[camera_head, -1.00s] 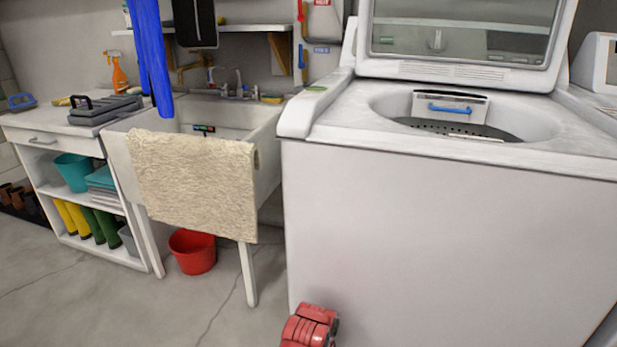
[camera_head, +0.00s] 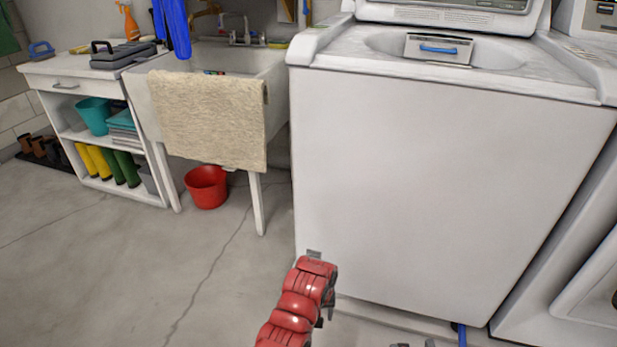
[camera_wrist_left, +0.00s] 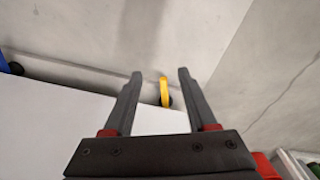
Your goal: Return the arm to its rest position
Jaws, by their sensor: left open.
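My red arm (camera_head: 300,303) rises from the bottom of the head view, in front of the white washing machine's (camera_head: 440,200) lower left corner. My left gripper (camera_wrist_left: 160,72) is open in the left wrist view, its two dark fingers apart with nothing held between them. Beyond the fingers are a pale wall or floor surface, a white panel (camera_wrist_left: 60,135) at lower left, and a small yellow piece (camera_wrist_left: 164,91). I cannot clearly make out the left gripper in the head view.
A sink with a beige towel (camera_head: 208,118) hanging over its front stands left of the washer. A red bucket (camera_head: 206,188) sits on the floor below it. A white shelf unit (camera_head: 62,97) with boots stands further left. The floor (camera_head: 100,265) at front left is clear.

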